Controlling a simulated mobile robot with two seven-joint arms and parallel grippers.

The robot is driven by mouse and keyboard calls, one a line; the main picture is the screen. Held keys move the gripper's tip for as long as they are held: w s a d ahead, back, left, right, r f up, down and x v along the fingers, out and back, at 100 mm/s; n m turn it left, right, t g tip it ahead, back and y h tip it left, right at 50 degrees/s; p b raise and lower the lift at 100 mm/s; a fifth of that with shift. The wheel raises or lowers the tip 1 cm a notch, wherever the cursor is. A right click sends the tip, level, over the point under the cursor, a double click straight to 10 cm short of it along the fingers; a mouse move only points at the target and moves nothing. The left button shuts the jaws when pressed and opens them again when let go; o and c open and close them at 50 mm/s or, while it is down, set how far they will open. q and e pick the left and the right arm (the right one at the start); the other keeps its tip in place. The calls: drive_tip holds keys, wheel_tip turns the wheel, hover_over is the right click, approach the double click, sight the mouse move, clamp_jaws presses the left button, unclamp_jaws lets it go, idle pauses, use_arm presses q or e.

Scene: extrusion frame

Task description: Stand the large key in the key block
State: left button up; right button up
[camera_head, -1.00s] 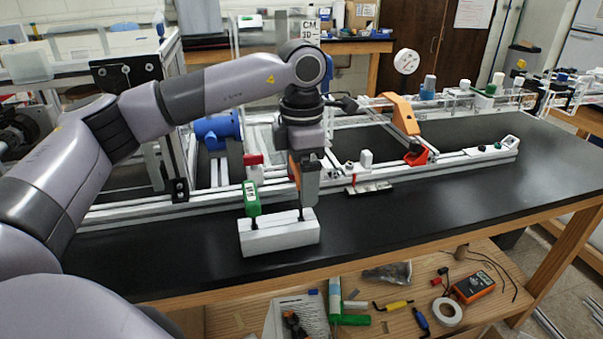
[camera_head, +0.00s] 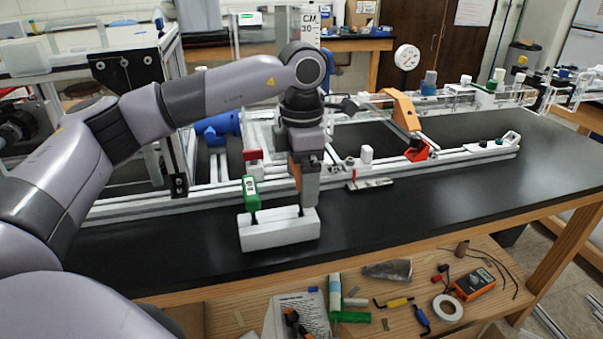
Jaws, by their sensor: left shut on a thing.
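The white key block (camera_head: 279,236) stands on the black bench top near its front edge. A green-handled key (camera_head: 251,190) stands upright at its left end, with its dark shaft going down into the block. My left gripper (camera_head: 305,190) points down over the right end of the block and is shut on the large key, mostly hidden by the fingers. A short dark piece of its shaft (camera_head: 300,211) shows at the block's top; I cannot tell how deep it sits. My right gripper is not in view.
An aluminium extrusion frame (camera_head: 440,162) runs along the bench behind the block. An orange bracket (camera_head: 402,112) stands on it. A small metal piece (camera_head: 370,184) lies before the rail. The bench right of the block is clear. Tools lie on the lower shelf (camera_head: 375,275).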

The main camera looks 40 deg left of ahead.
use_arm(q)
drive_tip(key=shift+f+b, duration=0.9)
drive_tip(key=shift+f, duration=0.55)
drive_tip(key=o, duration=0.9)
drive_tip(key=shift+r, duration=3.55)
